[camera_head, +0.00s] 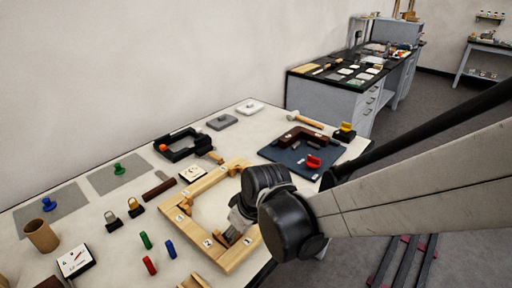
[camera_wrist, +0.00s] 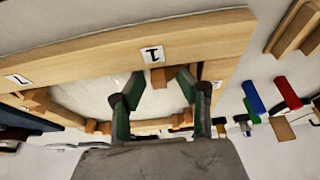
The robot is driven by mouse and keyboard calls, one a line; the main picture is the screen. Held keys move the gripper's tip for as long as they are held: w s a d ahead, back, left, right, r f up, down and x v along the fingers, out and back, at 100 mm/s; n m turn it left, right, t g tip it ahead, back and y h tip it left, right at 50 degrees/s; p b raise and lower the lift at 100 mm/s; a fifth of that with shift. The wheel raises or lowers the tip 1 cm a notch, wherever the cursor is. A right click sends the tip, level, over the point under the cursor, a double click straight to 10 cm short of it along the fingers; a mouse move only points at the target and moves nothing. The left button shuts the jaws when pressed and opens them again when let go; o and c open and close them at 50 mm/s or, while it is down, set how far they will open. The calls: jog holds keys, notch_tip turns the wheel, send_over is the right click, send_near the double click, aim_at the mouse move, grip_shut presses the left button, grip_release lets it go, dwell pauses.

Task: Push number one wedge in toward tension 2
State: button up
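The pale wooden frame (camera_head: 232,262) lies on the table around a whitish round piece (camera_head: 208,208). In the wrist view the frame rail (camera_wrist: 90,62) bears a label reading 1 (camera_wrist: 152,53). A small brown wedge (camera_wrist: 161,77) sits at the inner edge of the rail beside that label. My gripper (camera_wrist: 161,76) is low over the frame, its two green fingers apart, one on each side of the wedge. A gap shows on the left; contact on the right cannot be told. In the head view my arm hides the fingertips and part of the frame. No tension reading is legible.
A dial card (camera_head: 76,259) lies at the front left, and another white card (camera_head: 193,174) behind the frame. Red (camera_head: 150,265), green (camera_head: 145,240) and blue (camera_head: 171,249) pieces lie left of the frame. A dark blue mat (camera_head: 291,162) lies to the right.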

grip_shut()
jog(key=shift+s+a, duration=0.4)
jog(key=shift+s, duration=0.2)
jog(key=shift+o, duration=0.3)
grip_release()
jog(key=shift+r, duration=0.15)
jog(key=v, duration=1.1)
jog(key=shift+d+r, duration=0.15)
jog(key=shift+r, duration=0.2)
